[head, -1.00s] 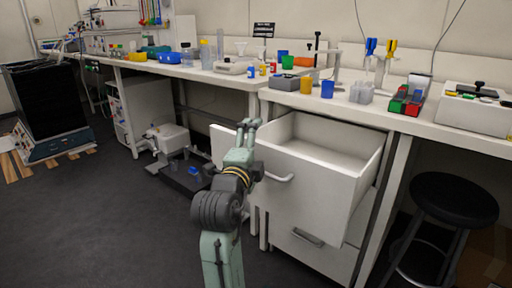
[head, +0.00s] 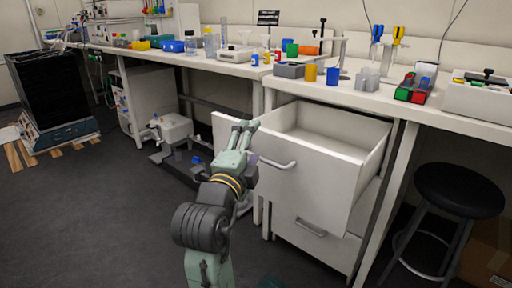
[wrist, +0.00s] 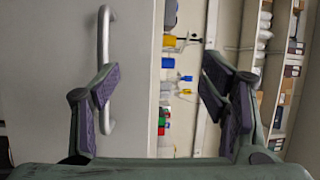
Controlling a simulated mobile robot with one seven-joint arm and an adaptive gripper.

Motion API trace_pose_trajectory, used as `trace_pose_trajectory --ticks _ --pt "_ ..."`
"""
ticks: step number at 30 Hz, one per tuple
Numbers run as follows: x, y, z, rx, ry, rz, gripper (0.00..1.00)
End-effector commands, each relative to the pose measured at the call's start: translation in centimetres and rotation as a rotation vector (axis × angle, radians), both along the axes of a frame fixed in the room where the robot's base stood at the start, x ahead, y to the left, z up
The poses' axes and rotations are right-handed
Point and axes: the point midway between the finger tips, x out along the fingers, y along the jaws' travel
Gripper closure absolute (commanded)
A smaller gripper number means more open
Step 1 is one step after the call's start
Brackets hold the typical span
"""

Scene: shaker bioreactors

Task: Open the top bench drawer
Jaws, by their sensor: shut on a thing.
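The top bench drawer (head: 305,175) is pulled well out of the bench, and its empty inside shows. Its curved metal handle (head: 277,163) is on the white front; the handle also shows in the wrist view (wrist: 104,35). My gripper (head: 244,127) is at the left part of the drawer front, and the arm hides the handle's left end. In the wrist view one finger overlaps the handle, and the other finger shows beyond the drawer's edge.
A lower drawer (head: 310,240) is shut below. A black stool (head: 459,190) stands at the right. The bench top (head: 350,95) holds cups, racks and devices. Equipment (head: 176,130) stands on the floor behind my arm. Open dark floor (head: 90,220) lies to the left.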

Motion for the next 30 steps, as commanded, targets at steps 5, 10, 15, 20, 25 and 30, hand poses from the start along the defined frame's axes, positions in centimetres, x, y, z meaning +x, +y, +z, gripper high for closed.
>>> trace_pose_trajectory --ticks 5,10,15,20,25,30 --pt "-1.2 0.2 -0.3 0.004 0.004 -0.001 0.82" --pt "-2.3 0.3 -0.7 0.005 0.007 -0.002 0.82" --pt "-3.2 0.5 -1.3 0.006 0.008 -0.004 0.82" --pt "-3.8 0.7 -1.4 0.007 0.008 -0.006 0.82" --pt "-4.5 0.9 -1.6 0.006 0.01 -0.004 0.82" --pt "-5.1 0.9 -1.6 0.005 0.013 -0.005 0.82"
